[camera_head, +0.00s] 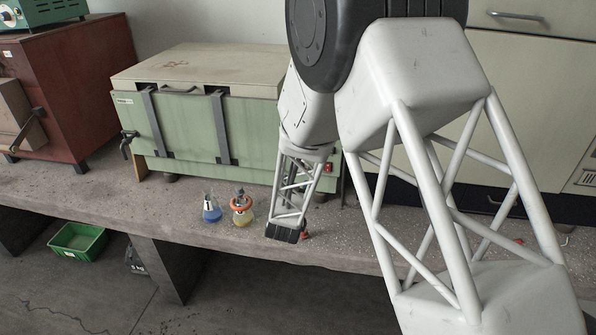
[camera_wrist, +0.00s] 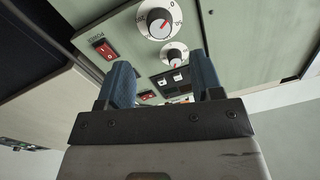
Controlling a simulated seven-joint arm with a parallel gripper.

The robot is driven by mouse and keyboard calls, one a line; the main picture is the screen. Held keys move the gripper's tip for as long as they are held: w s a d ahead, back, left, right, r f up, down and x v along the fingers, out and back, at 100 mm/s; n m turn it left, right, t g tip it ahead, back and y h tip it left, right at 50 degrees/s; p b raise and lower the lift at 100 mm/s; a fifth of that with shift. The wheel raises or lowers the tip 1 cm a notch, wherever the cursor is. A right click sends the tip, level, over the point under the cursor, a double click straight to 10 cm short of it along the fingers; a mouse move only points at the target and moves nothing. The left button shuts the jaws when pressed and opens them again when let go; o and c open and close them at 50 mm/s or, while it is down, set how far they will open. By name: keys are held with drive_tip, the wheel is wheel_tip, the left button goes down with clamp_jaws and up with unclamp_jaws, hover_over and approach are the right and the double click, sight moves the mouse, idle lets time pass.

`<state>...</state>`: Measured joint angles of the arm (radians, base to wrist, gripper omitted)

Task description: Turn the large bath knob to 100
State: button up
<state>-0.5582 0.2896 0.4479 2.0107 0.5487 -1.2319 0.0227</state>
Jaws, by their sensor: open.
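In the wrist view the large bath knob (camera_wrist: 159,25) is a pale round knob with a red pointer mark on a white dial. The dial numbers are too small to read surely.
A red power switch (camera_wrist: 105,50) is beside the knobs. A blue flask (camera_head: 211,212) and a yellow flask with an orange ring (camera_head: 242,211) stand on the bench (camera_head: 90,200) left of my arm. A dark red cabinet (camera_head: 85,85) stands left; a green crate (camera_head: 77,240) lies below.

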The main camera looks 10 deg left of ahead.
drive_tip(key=shift+w, duration=0.15)
drive_tip(key=w, duration=0.7)
drive_tip(key=shift+w+a, duration=0.15)
drive_tip(key=shift+w, duration=0.15)
idle(0.4)
drive_tip(key=c, duration=0.9)
